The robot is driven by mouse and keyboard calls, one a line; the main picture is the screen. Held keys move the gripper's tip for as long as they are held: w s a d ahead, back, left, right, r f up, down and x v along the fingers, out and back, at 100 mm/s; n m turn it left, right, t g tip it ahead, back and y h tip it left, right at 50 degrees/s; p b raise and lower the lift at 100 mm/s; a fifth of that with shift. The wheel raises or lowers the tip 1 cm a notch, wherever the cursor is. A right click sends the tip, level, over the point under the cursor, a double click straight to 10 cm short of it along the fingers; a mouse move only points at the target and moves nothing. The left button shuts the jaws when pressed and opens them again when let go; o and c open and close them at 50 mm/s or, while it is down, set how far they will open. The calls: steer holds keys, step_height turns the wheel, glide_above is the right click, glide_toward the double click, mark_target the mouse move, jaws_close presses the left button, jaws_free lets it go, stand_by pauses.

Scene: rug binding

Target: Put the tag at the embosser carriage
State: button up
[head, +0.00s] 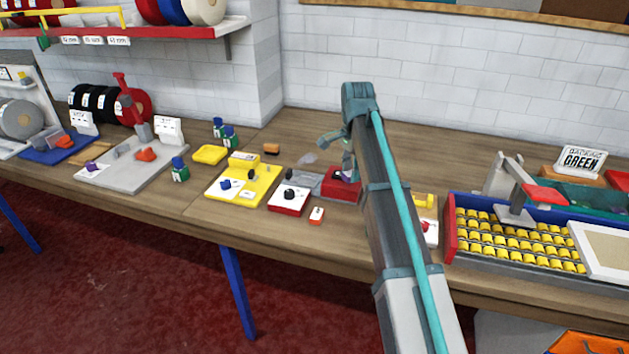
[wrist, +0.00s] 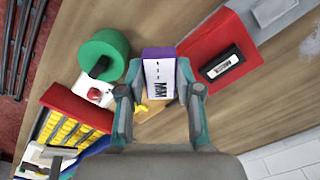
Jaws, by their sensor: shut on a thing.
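My gripper (wrist: 160,97) is shut on a purple tag (wrist: 158,54) with a white, black-printed face, held between its two fingers. In the head view my gripper (head: 346,166) hangs over the bench beside a red box, and only a small purple bit of the tag (head: 348,178) shows. The red box (head: 332,187) also shows in the wrist view (wrist: 196,43), with a black labelled piece (wrist: 222,65) on it, apart from the tag. A machine with rows of yellow keys (head: 515,238) stands to the right. I cannot tell which part is the embosser carriage.
A green cylinder (wrist: 104,54) and a white box with a red button (wrist: 94,90) stand near the tag in the wrist view. Left of my gripper are a red-and-white knob box (head: 289,201) and a yellow tray (head: 243,186). The bench's front strip (head: 270,226) is mostly clear.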

steer(key=w+a+m, duration=0.3)
steer(key=m, duration=0.2)
steer(key=m+p, duration=0.4)
glide_above(306, 181)
steer(key=d, duration=0.1)
steer(key=f, duration=0.7)
steer(key=shift+s+f, duration=0.1)
steer(key=shift+s, duration=0.15)
steer(key=shift+w+a+f+p, duration=0.25)
steer(key=shift+a+f+p, duration=0.1)
steer(key=shift+f, duration=0.2)
steer(key=shift+w+a+f+p, duration=0.15)
steer(key=shift+f+p, duration=0.25)
steer(key=shift+f, duration=1.4)
steer(key=shift+f, duration=0.15)
steer(key=o, duration=1)
